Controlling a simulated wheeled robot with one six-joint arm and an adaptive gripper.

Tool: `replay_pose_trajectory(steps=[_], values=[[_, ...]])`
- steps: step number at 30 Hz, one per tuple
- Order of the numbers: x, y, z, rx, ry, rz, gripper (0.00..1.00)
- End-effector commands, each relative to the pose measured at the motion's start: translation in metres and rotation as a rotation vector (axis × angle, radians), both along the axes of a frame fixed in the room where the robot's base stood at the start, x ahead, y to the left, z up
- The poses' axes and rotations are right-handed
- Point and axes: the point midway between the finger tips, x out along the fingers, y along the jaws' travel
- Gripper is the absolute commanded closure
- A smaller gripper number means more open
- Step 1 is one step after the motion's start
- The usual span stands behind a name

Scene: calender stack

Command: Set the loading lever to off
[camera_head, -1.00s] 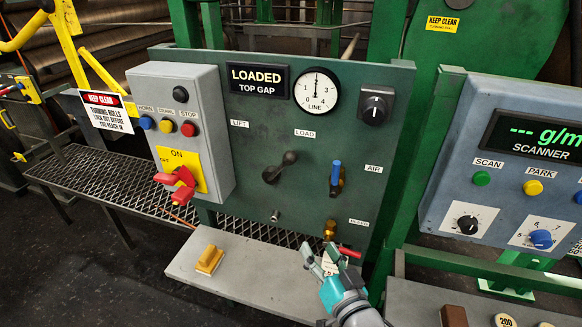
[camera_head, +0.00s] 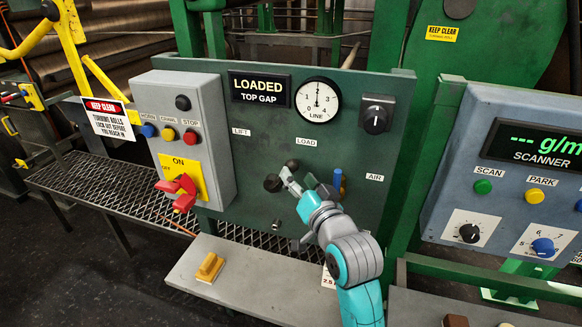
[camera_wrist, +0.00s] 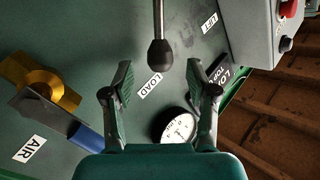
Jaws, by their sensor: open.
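The loading lever (camera_head: 272,183) is dark with a round knob and sits on the green panel between the LIFT and LOAD labels. Its arm points up and right, toward LOAD. In the wrist view its rod comes down from the top edge and ends in a black knob (camera_wrist: 161,53). My gripper (camera_head: 299,181) is open in front of the panel, just right of the lever. In the wrist view my fingertips (camera_wrist: 158,72) stand either side of the knob's line, apart from it. The sign (camera_head: 259,88) reads LOADED, TOP GAP.
The blue AIR handle (camera_head: 337,180) is close to the right of my gripper. A round line gauge (camera_head: 318,100) and a black rotary knob (camera_head: 375,119) are above. A grey box with buttons and a red switch (camera_head: 180,188) stands left. A grey shelf (camera_head: 235,290) juts out below.

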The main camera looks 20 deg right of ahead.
Motion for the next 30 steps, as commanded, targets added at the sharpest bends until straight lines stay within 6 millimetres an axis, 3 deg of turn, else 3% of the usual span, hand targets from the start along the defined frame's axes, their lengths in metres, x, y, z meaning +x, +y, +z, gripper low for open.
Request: replay_pose_trajectory(steps=[3, 9, 22, 29, 30], values=[[0.021, 0.001, 0.000, 0.000, 0.000, 0.000, 0.42], [0.044, 0.003, 0.000, 0.000, 0.001, 0.000, 0.42], [0.052, 0.003, 0.000, 0.000, 0.000, 0.000, 0.42], [0.052, 0.003, 0.000, 0.000, 0.000, 0.000, 1.00], [0.052, 0.003, 0.000, 0.000, 0.000, 0.000, 1.00]])
